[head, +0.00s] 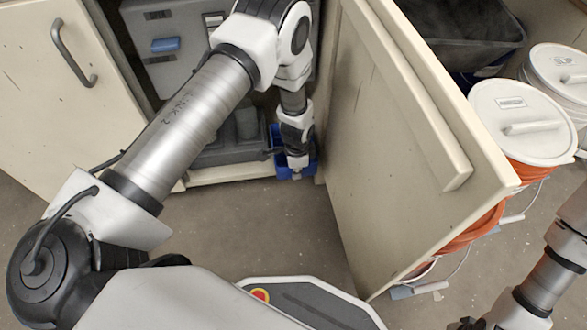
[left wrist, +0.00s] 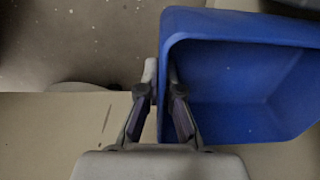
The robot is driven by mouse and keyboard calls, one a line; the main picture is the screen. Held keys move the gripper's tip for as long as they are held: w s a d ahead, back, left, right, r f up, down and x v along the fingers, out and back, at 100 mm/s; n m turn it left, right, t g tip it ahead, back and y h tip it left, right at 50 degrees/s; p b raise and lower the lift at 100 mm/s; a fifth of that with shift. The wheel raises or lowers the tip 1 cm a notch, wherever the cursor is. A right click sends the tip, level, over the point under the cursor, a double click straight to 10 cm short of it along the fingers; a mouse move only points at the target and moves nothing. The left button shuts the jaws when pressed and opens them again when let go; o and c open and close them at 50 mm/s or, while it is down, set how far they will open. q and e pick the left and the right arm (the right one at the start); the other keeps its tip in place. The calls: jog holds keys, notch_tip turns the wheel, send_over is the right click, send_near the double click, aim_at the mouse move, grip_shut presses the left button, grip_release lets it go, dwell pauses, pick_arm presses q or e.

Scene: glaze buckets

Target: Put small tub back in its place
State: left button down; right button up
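The small tub is blue and open-topped. In the head view the tub (head: 310,166) shows low in the open cabinet, at its front edge, partly hidden behind my left wrist. In the left wrist view the tub (left wrist: 240,85) fills the upper right, with its near-left wall between my fingers. My left gripper (left wrist: 162,85) has one finger outside that wall and one inside, both close against it, so it looks shut on the wall. In the head view my left gripper (head: 297,172) points down at the tub. My right gripper is out of view.
The open cabinet door (head: 400,140) stands right of my left arm. A grey case (head: 180,50) and dark grey equipment (head: 235,140) are inside the cabinet. Lidded buckets (head: 520,120) and a black bin (head: 455,35) stand beyond the door. Floor (head: 285,230) before the cabinet is clear.

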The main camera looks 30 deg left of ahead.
pick_arm(q)
jog(key=w+a, duration=0.1)
jog(key=w, duration=0.1)
jog(key=w+a+b, duration=0.1)
jog(key=w+a, duration=0.1)
jog(key=shift+w+b, duration=0.1)
jog(key=shift+b, duration=0.2)
jog(key=f+b, duration=0.1)
jog(key=f, duration=0.1)
jog(key=f+b, duration=0.2)
jog(key=shift+w+a, duration=0.2)
jog(key=shift+r, duration=0.3)
jog(key=shift+f, duration=0.2)
jog(key=c, duration=1.3)
grip_release()
